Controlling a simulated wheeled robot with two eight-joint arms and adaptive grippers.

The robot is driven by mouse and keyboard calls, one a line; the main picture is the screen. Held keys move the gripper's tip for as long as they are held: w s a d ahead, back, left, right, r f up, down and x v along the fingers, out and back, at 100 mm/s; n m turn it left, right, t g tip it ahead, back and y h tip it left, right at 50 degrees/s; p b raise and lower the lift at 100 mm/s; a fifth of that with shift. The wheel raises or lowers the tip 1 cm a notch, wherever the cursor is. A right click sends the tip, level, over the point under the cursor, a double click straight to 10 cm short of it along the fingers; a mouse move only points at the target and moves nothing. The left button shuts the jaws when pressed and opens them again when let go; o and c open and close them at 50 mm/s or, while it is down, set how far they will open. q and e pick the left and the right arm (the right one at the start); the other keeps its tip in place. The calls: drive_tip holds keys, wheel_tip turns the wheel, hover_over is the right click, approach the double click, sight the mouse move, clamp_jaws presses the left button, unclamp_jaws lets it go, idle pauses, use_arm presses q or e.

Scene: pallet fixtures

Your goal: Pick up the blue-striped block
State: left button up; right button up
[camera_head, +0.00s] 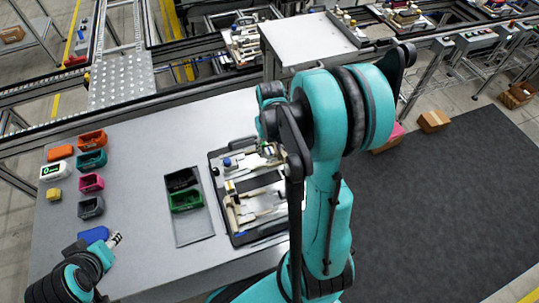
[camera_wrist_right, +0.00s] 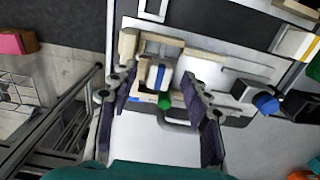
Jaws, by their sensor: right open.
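The blue-striped block (camera_wrist_right: 157,78) is white with a blue stripe. In the wrist view it sits in a beige holder (camera_wrist_right: 178,45) on the pallet fixture. My right gripper (camera_wrist_right: 160,88) is open, its two dark fingers on either side of the block; I cannot tell whether they touch it. In the head view my right arm hangs over the fixture tray (camera_head: 240,238) and hides much of this spot. My left arm enters at the lower left, and its gripper (camera_head: 112,241) is small there; its jaws are unclear.
A green round part (camera_wrist_right: 165,101) is close by the block, and a blue knob (camera_wrist_right: 266,103) stands to the right. A grey tray (camera_head: 194,231) with black and green bins lies left of the fixture. Several coloured bins (camera_head: 91,160) stand at the table's left.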

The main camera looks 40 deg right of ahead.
drive_tip(key=shift+f, duration=0.55)
clamp_jaws()
drive_tip(key=shift+r, duration=0.15)
